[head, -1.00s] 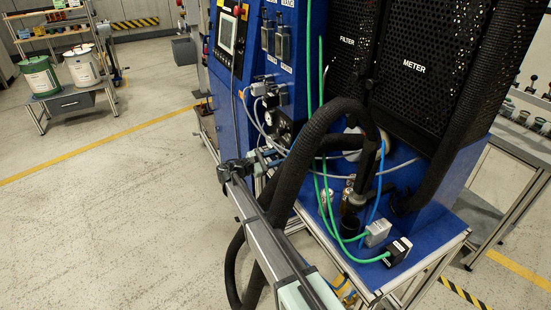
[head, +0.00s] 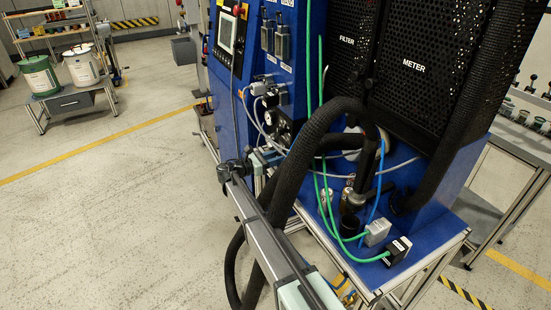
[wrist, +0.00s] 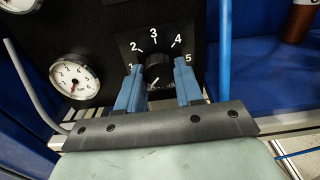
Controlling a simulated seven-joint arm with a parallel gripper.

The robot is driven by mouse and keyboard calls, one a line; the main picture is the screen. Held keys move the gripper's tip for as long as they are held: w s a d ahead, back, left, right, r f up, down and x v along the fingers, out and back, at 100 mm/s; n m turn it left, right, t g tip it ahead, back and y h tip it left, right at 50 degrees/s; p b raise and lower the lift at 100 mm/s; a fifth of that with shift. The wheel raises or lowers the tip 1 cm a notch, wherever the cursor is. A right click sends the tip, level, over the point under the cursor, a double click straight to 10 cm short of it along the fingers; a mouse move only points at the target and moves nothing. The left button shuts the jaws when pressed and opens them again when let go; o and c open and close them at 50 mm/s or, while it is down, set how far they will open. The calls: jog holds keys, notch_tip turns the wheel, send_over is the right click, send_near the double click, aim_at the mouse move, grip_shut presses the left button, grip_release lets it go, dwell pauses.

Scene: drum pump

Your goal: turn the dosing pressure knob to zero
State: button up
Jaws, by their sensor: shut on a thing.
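The dosing pressure knob (wrist: 158,74) is a black round knob on a black panel in the wrist view, with white numbers 1 to 5 in an arc around it. A white mark shows on its lower left face. My gripper (wrist: 158,82) has its two blue fingers on either side of the knob, shut on it. The fingers hide the knob's sides. In the head view my gripper (head: 272,157) reaches the side of the blue machine, and the knob is hard to make out there.
A white pressure gauge (wrist: 74,76) sits left of the knob. A blue tube (wrist: 225,50) runs upright close on the right. In the head view a thick black hose (head: 300,145) hangs in front of my arm.

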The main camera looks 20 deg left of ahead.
jog(key=o, duration=1)
jog(key=v, duration=1.4)
jog(key=shift+d, duration=0.1)
